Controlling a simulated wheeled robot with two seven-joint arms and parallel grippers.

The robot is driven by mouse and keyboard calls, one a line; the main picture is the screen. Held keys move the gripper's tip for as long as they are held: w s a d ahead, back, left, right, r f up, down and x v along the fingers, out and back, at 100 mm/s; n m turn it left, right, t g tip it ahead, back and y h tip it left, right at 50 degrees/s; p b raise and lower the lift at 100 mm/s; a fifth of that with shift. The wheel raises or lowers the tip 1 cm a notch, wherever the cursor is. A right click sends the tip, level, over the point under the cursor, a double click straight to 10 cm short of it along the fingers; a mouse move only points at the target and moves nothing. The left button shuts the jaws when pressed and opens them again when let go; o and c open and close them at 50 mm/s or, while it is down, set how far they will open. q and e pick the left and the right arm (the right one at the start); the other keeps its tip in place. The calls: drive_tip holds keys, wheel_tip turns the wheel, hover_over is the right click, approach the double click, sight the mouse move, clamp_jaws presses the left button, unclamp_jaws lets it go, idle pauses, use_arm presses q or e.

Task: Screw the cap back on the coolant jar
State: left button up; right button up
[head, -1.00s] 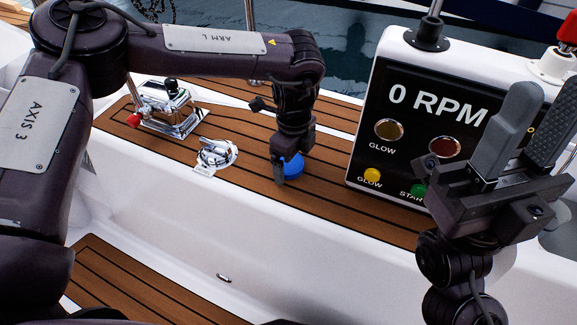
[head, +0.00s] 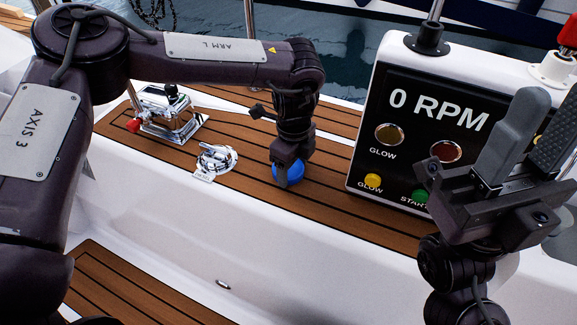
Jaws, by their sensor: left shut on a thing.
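A blue cap (head: 296,174) is at the wooden deck, under my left gripper (head: 288,174). My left gripper points down and is shut on the blue cap, with a finger in front of it hiding part of it. The coolant jar cannot be made out; I cannot tell whether the cap sits on anything. My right gripper (head: 540,135) points up at the right, its two grey fingers apart with nothing seen between them.
A black engine panel (head: 419,107) reading 0 RPM stands right of the cap, behind my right gripper. A chrome fitting (head: 216,159) and a chrome lever box with a red knob (head: 168,114) are to the left. Deck planks right of the cap are clear.

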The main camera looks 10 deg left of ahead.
sight(293, 169)
use_arm(q)
drive_tip(key=shift+r+p, duration=2.4)
drive_tip(key=shift+r, duration=0.1)
